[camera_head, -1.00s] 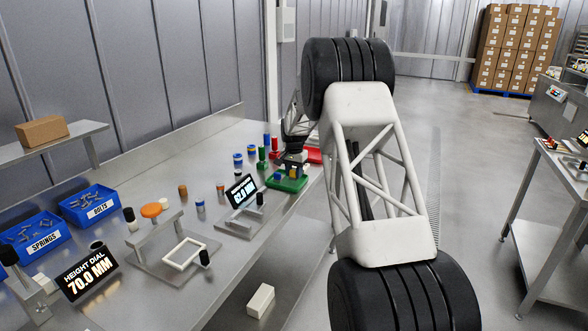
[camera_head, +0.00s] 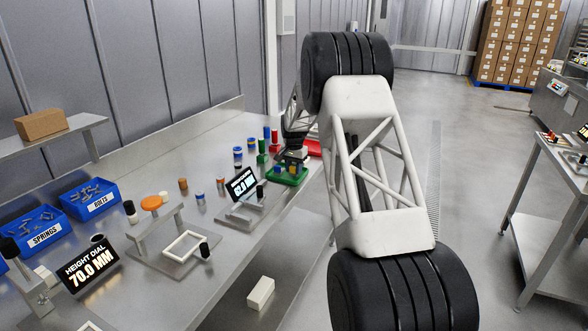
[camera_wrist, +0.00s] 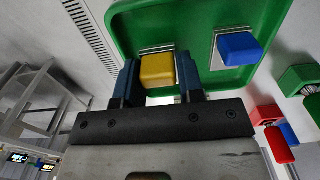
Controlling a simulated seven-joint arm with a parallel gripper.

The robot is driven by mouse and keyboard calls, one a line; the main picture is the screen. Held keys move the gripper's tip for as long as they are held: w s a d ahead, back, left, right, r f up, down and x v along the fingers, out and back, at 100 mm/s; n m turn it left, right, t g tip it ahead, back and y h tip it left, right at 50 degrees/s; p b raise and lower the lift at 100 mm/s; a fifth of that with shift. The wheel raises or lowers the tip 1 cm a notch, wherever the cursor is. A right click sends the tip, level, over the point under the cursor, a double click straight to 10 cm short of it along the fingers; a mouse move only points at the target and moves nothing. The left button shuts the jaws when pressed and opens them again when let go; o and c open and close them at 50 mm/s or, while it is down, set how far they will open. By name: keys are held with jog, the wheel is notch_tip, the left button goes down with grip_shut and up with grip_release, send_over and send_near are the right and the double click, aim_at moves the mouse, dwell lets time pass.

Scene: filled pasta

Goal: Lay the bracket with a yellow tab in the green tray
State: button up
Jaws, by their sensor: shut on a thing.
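The bracket with a yellow tab (camera_wrist: 157,70) is between the two blue fingers of my gripper (camera_wrist: 160,82) in the wrist view. My gripper is shut on it. The bracket's plate lies over the floor of the green tray (camera_wrist: 195,18); I cannot tell whether it touches. A bracket with a blue tab (camera_wrist: 239,48) lies in the same tray, to the right. In the head view the green tray (camera_head: 290,181) stands near the bench's far right edge, with my gripper (camera_head: 291,166) low over it. The yellow tab is hardly visible there.
Green and red parts (camera_wrist: 272,130) stand right of the green tray in the wrist view. In the head view a red tray (camera_head: 314,148) lies behind it, and blue and green cylinders (camera_head: 262,150) stand to its left. A gauge with a display (camera_head: 241,185) is left and nearer.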

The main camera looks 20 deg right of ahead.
jog(key=shift+f, duration=0.55)
jog(key=o, duration=1.1)
jog(key=shift+c, duration=0.2)
jog(key=shift+r, duration=0.15)
jog(key=shift+r, duration=3.8)
